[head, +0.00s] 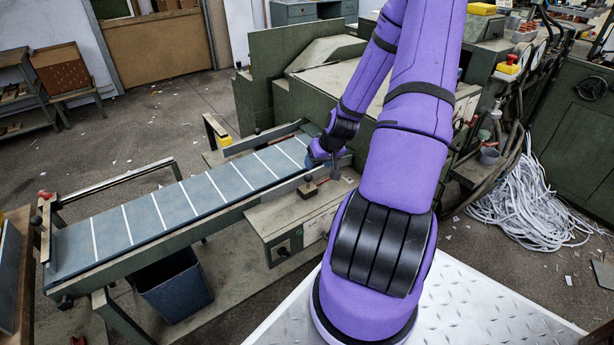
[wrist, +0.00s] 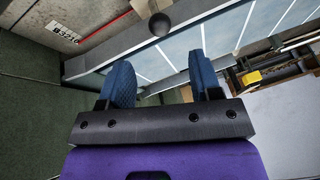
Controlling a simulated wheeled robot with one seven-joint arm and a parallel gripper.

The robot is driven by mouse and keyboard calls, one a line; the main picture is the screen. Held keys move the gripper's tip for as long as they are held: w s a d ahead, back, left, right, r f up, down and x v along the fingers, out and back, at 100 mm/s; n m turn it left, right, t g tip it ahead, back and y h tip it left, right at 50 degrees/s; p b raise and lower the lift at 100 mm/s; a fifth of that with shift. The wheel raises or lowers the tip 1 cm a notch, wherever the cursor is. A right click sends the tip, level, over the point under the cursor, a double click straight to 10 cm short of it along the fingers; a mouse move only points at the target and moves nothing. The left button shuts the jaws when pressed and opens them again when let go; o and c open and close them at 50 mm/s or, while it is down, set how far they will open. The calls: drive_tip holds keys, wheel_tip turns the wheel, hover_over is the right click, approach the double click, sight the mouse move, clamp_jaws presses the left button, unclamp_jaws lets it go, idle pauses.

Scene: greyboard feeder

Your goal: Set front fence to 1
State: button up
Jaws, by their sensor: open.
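The feeder table (head: 150,215) is a long blue-grey bed with white cross lines. It also shows in the wrist view (wrist: 180,52). A rail (head: 225,205) runs along its near side, but I cannot tell for sure which part is the front fence. My gripper (head: 313,162) is over the right end of the bed, partly hidden by my arm. In the wrist view my gripper (wrist: 162,84) has its two blue fingers apart with nothing between them. A black ball knob (wrist: 159,24) shows beyond the fingertips, on or beside the grey rail.
A grey machine box (head: 290,225) stands in front of the bed's right end. A bar with a red knob (head: 44,195) is at the left end. A dark bin (head: 175,285) stands under the bed. White strips (head: 525,205) lie piled on the floor at right.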

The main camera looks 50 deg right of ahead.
sight(310, 176)
drive_tip(key=x, duration=0.9)
